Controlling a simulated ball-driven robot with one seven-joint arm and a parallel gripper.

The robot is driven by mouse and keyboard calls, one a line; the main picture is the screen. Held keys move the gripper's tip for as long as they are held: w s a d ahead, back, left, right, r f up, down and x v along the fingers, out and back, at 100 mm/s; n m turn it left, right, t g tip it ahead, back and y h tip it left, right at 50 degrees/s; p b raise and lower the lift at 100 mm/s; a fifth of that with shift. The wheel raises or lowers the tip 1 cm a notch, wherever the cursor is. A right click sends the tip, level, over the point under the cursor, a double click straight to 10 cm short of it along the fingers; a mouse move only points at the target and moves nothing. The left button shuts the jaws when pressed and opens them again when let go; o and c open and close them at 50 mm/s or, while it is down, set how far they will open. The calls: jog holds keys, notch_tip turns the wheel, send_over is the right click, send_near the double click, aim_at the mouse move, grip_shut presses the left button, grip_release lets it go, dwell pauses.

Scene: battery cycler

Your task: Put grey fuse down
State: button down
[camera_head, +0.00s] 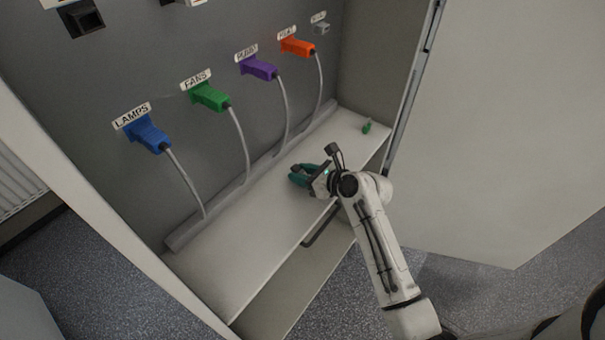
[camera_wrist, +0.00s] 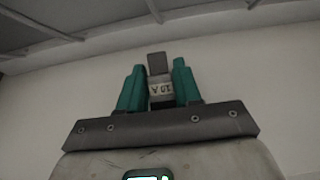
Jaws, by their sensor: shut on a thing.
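My gripper (camera_head: 301,175) is over the white shelf (camera_head: 245,240) inside the open cabinet. Its teal fingers show in the wrist view (camera_wrist: 160,90), shut on a small grey fuse (camera_wrist: 158,68) between them. In the head view the fuse is hidden by the fingers. I cannot tell whether the fuse touches the shelf.
A small green piece (camera_head: 367,127) lies at the shelf's right end. Blue (camera_head: 147,134), green (camera_head: 211,97), purple (camera_head: 259,68) and orange (camera_head: 297,47) plugs with grey cables line the back panel. A small grey part (camera_head: 321,28) sits right of them. The cabinet door (camera_head: 500,130) stands open at right.

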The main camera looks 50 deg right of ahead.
jog(key=shift+f, duration=0.3)
jog(key=shift+f, duration=0.1)
jog(key=c, duration=0.8)
grip_release()
